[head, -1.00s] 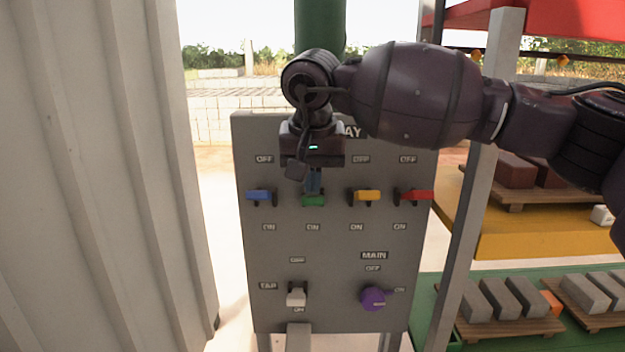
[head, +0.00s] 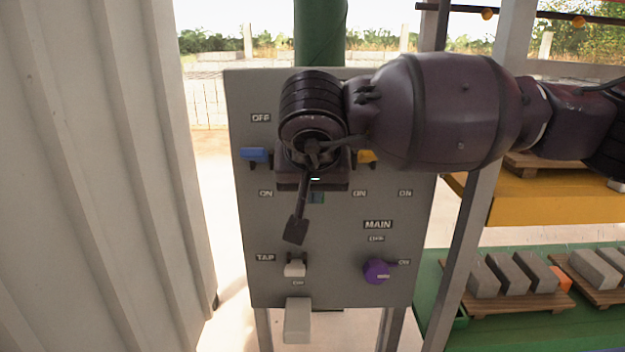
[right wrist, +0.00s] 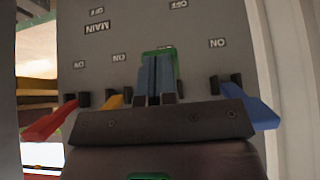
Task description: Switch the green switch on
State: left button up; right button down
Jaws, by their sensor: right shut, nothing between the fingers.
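My right gripper (head: 317,197) is in front of the grey control panel (head: 335,235), its blue-grey fingers shut and empty. In the head view it hides the green switch. In the right wrist view, which is upside down, the green switch (right wrist: 160,51) shows just past and around the shut fingertips (right wrist: 156,62). Its green end appears level with the ON labels, farther that way than the neighbouring levers. Fingers and switch overlap closely; contact is not certain. My left gripper is not in view.
The blue switch (head: 253,154) and yellow switch (head: 367,157) flank the gripper. The red switch (right wrist: 45,122) shows in the right wrist view. Below are a white tap switch (head: 295,268) and a purple main knob (head: 376,271). A corrugated wall (head: 95,180) stands left.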

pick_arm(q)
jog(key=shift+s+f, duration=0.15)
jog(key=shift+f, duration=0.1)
pick_arm(e)
jog(key=shift+f, duration=0.45)
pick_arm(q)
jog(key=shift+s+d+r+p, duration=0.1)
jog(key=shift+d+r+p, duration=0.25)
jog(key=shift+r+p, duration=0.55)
pick_arm(e)
jog(key=s+r, duration=0.9)
jog(key=s, duration=0.1)
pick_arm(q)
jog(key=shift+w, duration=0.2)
pick_arm(e)
jog(key=shift+s+f, duration=0.1)
